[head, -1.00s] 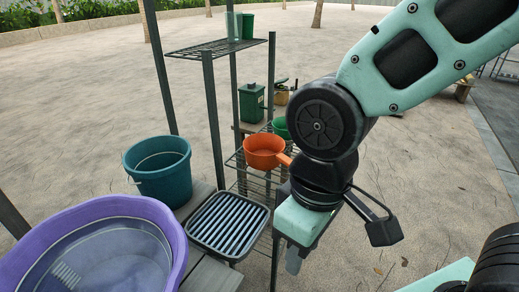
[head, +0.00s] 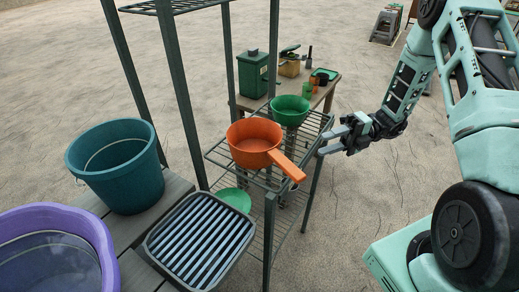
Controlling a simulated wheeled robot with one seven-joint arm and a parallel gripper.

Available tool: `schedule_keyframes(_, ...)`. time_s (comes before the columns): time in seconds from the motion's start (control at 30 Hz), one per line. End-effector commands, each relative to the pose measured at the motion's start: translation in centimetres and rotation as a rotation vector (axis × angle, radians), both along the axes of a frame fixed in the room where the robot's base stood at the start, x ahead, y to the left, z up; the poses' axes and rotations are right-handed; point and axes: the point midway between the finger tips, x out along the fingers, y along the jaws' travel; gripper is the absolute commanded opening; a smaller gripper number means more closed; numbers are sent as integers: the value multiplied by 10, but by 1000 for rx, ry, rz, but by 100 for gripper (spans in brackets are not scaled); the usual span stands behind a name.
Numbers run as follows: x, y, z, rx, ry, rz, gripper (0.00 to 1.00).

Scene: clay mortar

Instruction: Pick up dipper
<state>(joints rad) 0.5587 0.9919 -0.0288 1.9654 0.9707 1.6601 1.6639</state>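The orange dipper (head: 252,143) rests on the upper wire shelf (head: 222,153) of a dark metal rack. Its bowl faces up, and its handle (head: 286,166) points toward the lower right, past the shelf's front edge. My gripper (head: 327,142) is to the right of the dipper, just outside the rack and apart from the handle. Its two fingers point left toward the rack with a gap between them, and it looks open and empty.
A green bowl (head: 290,108) sits behind the dipper on the same shelf. Rack posts (head: 270,235) stand close by. A teal bucket (head: 120,175), slatted tray (head: 200,240) and purple tub (head: 85,225) are at left. A table (head: 325,92) stands behind. The ground at right is open.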

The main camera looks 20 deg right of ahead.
Motion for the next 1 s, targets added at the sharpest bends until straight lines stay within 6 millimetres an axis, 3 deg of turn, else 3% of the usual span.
schedule_keyframes(0.17,4,9,0,40,51,-31,38)
schedule_keyframes(0.6,3,98,-1,36,48,-27,38)
schedule_keyframes(1.0,7,136,-3,36,47,-25,38)
